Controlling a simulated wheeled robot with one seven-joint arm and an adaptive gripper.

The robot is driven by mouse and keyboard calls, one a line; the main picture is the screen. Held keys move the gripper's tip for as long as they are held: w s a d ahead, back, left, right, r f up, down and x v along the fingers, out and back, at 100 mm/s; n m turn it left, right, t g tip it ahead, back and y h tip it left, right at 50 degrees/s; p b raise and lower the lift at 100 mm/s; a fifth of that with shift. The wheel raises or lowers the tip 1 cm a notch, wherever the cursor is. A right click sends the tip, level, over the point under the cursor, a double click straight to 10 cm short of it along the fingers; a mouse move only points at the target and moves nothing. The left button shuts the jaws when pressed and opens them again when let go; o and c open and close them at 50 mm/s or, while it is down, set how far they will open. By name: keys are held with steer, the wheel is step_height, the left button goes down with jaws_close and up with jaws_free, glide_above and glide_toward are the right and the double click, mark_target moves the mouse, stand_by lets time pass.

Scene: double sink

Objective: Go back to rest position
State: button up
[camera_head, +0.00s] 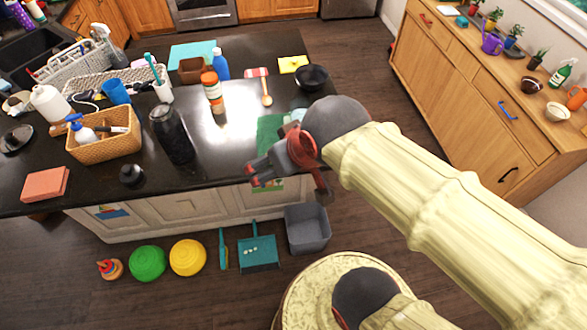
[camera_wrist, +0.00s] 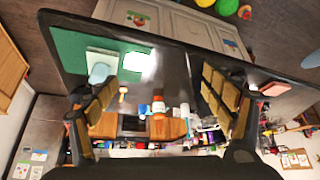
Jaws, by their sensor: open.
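My gripper (camera_head: 256,178) is in front of the near edge of the dark island counter (camera_head: 232,145), at about counter height. It also shows in the wrist view (camera_wrist: 165,110), where its two padded fingers stand wide apart with nothing between them. My arm comes in from the lower right of the head view. It hides part of the counter's right end and part of a green mat (camera_head: 268,132). In the wrist view the green mat (camera_wrist: 75,50) lies on the counter with a pale item on it.
Counter items include a black bottle (camera_head: 172,135), a wicker basket (camera_head: 105,140), an orange-labelled bottle (camera_head: 212,92) and a dark bowl (camera_head: 312,76). Below, on the floor, are a grey bin (camera_head: 307,228), a teal dustpan (camera_head: 259,252) and a yellow bowl (camera_head: 188,257). Wooden drawers (camera_head: 480,90) stand right.

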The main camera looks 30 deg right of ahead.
steer(key=s, duration=0.2)
steer(key=s+d, duration=0.1)
steer(key=shift+s+d+r+g, duration=0.1)
steer(key=shift+s+g, duration=0.25)
steer(key=shift+g, duration=0.05)
step_height(320, 180, down, 11)
steer(key=b, duration=1.1)
